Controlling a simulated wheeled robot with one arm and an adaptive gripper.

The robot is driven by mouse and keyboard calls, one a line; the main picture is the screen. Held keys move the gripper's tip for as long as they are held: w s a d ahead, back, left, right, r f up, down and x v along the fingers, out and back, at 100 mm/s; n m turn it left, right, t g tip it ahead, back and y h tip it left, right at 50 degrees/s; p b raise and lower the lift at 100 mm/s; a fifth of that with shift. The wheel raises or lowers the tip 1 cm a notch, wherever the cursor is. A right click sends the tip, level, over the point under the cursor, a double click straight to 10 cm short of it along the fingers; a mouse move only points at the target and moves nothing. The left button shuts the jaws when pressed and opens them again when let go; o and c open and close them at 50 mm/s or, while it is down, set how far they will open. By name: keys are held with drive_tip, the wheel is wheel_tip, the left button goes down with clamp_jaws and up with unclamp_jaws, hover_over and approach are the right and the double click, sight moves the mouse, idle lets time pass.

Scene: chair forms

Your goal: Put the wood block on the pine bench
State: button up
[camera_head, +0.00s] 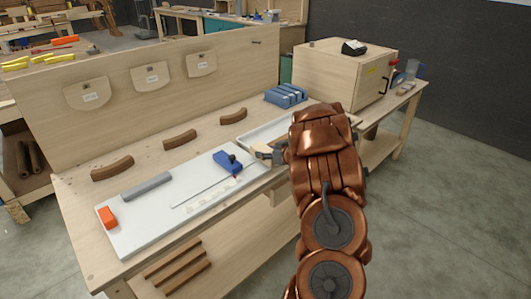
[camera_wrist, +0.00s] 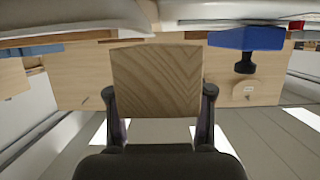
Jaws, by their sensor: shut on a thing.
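The wood block (camera_wrist: 157,80) shows pale with slanting grain in the wrist view, between the two fingers of my gripper (camera_wrist: 158,93). My gripper (camera_head: 271,154) is shut on it. In the head view a small part of the block (camera_head: 261,148) shows beside the fingers; my copper arm hides much of the area. The pine bench (camera_head: 72,205) is a long pale workbench with an upright back panel. My gripper is at its front edge, by the white board and the shallow tray. I cannot tell whether the block touches anything.
A white board (camera_head: 130,235) on the bench carries a blue clamp-like tool (camera_head: 228,162), a grey bar (camera_head: 147,187) and an orange piece (camera_head: 106,217). A wooden cabinet (camera_head: 345,72) stands right.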

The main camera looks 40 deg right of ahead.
drive_tip(key=shift+f, duration=0.65)
drive_tip(key=o, duration=1.2)
drive_tip(key=shift+r, duration=0.1)
drive_tip(key=shift+s+r, duration=0.2)
drive_tip(key=shift+r, duration=0.3)
drive_tip(key=b+v, duration=0.2)
drive_tip(key=v, duration=0.9)
drive_tip(key=shift+s+a+r, duration=0.1)
drive_tip(key=shift+s, duration=0.2)
